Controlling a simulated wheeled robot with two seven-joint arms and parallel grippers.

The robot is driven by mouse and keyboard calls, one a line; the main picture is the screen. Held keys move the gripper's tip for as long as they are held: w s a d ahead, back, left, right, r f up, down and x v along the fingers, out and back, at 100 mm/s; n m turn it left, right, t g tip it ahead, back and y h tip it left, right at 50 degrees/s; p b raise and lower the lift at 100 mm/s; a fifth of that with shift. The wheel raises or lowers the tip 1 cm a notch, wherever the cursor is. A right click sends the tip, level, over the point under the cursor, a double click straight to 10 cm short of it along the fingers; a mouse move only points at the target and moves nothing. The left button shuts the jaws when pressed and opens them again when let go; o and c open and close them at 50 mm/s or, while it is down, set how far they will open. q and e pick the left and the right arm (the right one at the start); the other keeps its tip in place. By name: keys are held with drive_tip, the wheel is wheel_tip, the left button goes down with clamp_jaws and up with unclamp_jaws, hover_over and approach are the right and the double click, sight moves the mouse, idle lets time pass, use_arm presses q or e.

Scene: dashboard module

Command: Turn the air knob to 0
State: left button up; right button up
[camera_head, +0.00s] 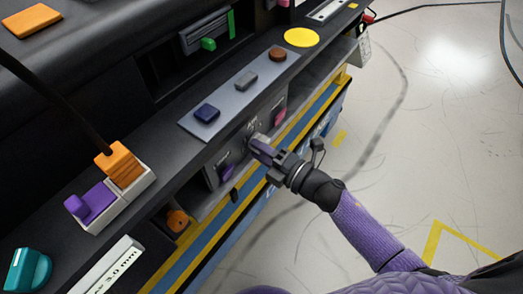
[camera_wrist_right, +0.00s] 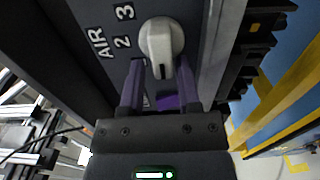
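The air knob (camera_wrist_right: 161,40) is a pale, rounded knob on the dark panel, beside the printed word AIR and the digits 2 and 3 in the right wrist view. Its narrow raised grip points toward my right gripper (camera_wrist_right: 160,62). The two purple fingers stand apart, one on each side of the knob's near end, with gaps visible. In the head view my right gripper (camera_head: 256,146) reaches the panel from the right and mostly hides the knob. My left gripper is not in view.
A purple knob (camera_head: 228,172) and a pink knob (camera_head: 280,116) flank the air knob on the panel. A grey strip (camera_head: 225,98) with several buttons lies above. A yellow-edged ledge runs below. Open floor (camera_head: 400,140) is at right.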

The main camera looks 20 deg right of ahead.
drive_tip(key=shift+w+a+f, duration=0.1)
drive_tip(key=shift+w+f, duration=0.05)
drive_tip(key=shift+f, duration=0.05)
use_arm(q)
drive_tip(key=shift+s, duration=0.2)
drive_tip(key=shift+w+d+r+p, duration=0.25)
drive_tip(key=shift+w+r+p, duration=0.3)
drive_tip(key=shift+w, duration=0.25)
use_arm(e)
drive_tip(key=v, duration=1)
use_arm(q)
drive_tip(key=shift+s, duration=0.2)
